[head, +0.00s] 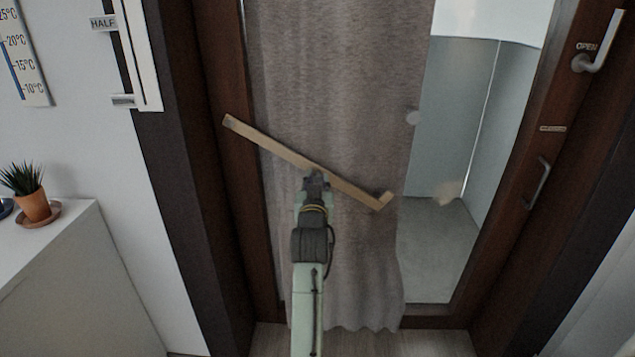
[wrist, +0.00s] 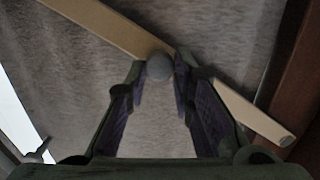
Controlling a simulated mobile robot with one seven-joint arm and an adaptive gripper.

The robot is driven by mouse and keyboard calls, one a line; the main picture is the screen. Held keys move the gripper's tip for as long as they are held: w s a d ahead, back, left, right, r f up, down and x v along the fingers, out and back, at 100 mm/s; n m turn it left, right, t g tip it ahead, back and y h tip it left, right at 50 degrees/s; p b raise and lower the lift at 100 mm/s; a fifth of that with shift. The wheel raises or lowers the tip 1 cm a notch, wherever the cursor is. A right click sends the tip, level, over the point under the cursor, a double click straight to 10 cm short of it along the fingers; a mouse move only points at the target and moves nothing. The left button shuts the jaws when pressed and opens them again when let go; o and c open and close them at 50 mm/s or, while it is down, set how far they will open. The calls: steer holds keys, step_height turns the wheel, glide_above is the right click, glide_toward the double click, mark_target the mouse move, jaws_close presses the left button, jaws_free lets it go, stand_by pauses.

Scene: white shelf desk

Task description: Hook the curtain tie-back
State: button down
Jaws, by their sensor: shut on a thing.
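The curtain tie-back (head: 275,147) is a pale wooden bar slanting across the front of the grey-brown curtain (head: 345,70). Its upper left end reaches over the dark door frame. Its lower right end has a short upturned hook. My gripper (head: 316,178) is shut on the tie-back near its middle. The wrist view shows the bar (wrist: 110,25) crossing beyond my fingers, with a round grey knob (wrist: 159,66) between the fingertips. The exact finger contact is hard to see.
The curtain covers the left part of a dark wooden doorway (head: 190,150); the right part is open to a pale room. A handle (head: 540,183) and an OPEN lever (head: 600,45) are on the right. A white cabinet (head: 60,270) with a potted plant (head: 33,200) stands left.

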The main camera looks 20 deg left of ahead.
steer(key=shift+d, duration=0.15)
steer(key=d+r+n+p, duration=0.2)
steer(key=r+n+p, duration=0.1)
steer(key=r+p, duration=0.2)
steer(key=d+r+n+h+p, duration=0.1)
steer(key=d+r+n+p, duration=0.1)
steer(key=r+p, duration=0.4)
steer(key=shift+r+n, duration=0.5)
steer(key=shift+r, duration=1.1)
steer(key=c, duration=1.5)
jaws_free()
steer(key=shift+r, duration=0.1)
steer(key=shift+o, duration=0.7)
steer(key=shift+a, duration=0.1)
steer(key=v, duration=1.2)
steer(key=shift+f, duration=0.3)
